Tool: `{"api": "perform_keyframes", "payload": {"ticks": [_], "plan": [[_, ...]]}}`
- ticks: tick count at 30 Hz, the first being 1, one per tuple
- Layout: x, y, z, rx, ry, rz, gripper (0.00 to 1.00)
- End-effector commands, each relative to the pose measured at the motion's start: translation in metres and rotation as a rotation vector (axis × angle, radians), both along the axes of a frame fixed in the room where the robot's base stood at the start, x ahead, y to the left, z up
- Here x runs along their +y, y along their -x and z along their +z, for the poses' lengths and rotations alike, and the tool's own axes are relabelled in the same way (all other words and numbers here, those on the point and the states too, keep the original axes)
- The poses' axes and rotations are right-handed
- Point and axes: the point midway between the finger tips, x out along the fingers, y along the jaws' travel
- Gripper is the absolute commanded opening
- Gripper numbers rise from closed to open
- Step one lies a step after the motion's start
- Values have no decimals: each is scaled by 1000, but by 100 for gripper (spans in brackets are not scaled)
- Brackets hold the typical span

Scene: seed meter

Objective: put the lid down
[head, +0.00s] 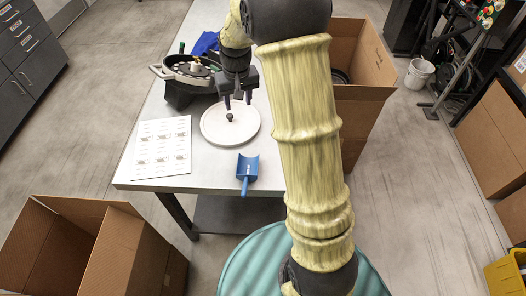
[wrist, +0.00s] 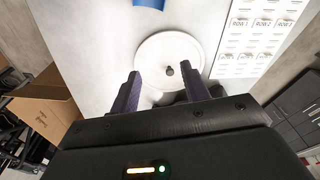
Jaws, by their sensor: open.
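The lid (head: 216,128) is a round white disc with a small dark knob at its middle. It lies flat on the grey-white table. The lid also shows in the wrist view (wrist: 187,50), with its dark knob (wrist: 170,71) between and beyond my fingertips. My gripper (head: 237,103) is open and empty above the lid's back part, a little behind the knob. In the wrist view my gripper's two purple fingers (wrist: 168,84) stand apart with nothing between them. The seed meter (head: 185,73), dark and round with pale handles, stands at the table's back left.
A blue scoop (head: 247,172) lies near the table's front edge. A sheet with printed labels (head: 162,147) lies left of the lid. A blue cloth (head: 206,43) lies behind the meter. Open cardboard boxes stand at front left (head: 100,243) and right of the table (head: 362,101).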

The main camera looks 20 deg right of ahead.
Motion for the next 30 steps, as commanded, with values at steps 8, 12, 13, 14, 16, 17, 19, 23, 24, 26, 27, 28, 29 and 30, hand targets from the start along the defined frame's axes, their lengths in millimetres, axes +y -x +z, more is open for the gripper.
{"api": "perform_keyframes", "payload": {"ticks": [8,12,13,14,16,17,19,23,24,26,27,28,29,30], "plan": [[-1,107,12,-60,1,1,46],[-1,162,10,-89,3,3,46],[-1,172,9,-93,3,4,46],[-1,181,8,-99,3,4,46],[-1,197,6,-106,4,5,46],[-1,201,5,-109,4,5,46],[-1,207,4,-112,5,6,46],[-1,208,4,-112,5,6,46],[-1,208,4,-111,5,6,46],[0,208,4,-111,5,6,46],[0,208,4,-111,5,6,38],[0,208,4,-111,5,6,36],[0,208,4,-111,5,6,36],[0,208,4,-110,5,6,36]]}}
